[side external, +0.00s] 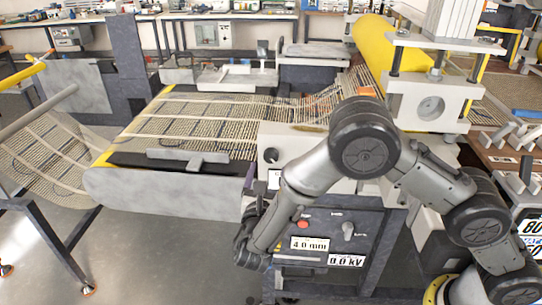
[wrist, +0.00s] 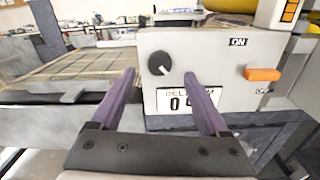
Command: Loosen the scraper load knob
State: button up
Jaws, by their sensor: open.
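My gripper (wrist: 159,74) is open, its two purple fingers apart with nothing between them. A round black knob with a white pointer (wrist: 160,62) is on the front of a pale grey box, framed between the fingertips in the wrist view. It also shows as a dark disc in the side view (side external: 270,155). A display plate (wrist: 185,100) starting "BEL" sits just below it, partly covered by the right finger. No readable label marks any knob as the scraper load knob. In the side view my gripper is low at the machine's front, its fingers unclear.
An orange switch handle (wrist: 262,74) between ON and OFF labels sticks out right of the knob. A mesh belt (side external: 190,120) runs left of the box. A lower dark panel carries a red button (side external: 303,225) and displays reading 4.0 mm (side external: 309,243) and 0.0 kV (side external: 346,261).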

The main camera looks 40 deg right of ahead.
aim_at(271, 157)
jog(key=x, duration=0.7)
jog(key=shift+d+f, duration=0.1)
jog(key=shift+c, duration=0.2)
grip_shut()
